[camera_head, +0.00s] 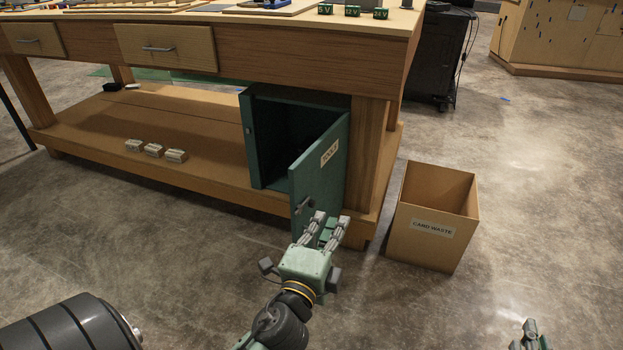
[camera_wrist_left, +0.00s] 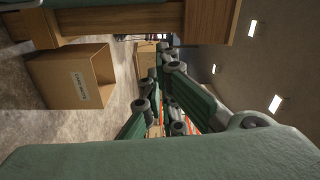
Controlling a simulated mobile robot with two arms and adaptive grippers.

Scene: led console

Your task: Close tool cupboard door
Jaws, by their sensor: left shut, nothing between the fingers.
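The green tool cupboard (camera_head: 250,140) sits under the wooden workbench, its dark inside visible. Its door (camera_head: 322,172), labelled "TOOLS", stands open, swung out toward me from the cupboard's right side. A small handle (camera_head: 303,205) is near the door's free edge. My left gripper (camera_head: 327,222) is shut and empty, in front of the door's lower part and overlapping it in the head view; I cannot tell if they touch. Its fingers (camera_wrist_left: 165,95) also show in the left wrist view. My right gripper (camera_head: 530,328) is only partly visible at the bottom right edge; its state is unclear.
An open cardboard box (camera_head: 432,225), labelled "CARD WASTE", stands on the floor right of the door. The bench leg (camera_head: 370,150) is just right of the cupboard. Several small blocks (camera_head: 153,150) lie on the lower shelf (camera_head: 200,175). The floor left of the gripper is clear.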

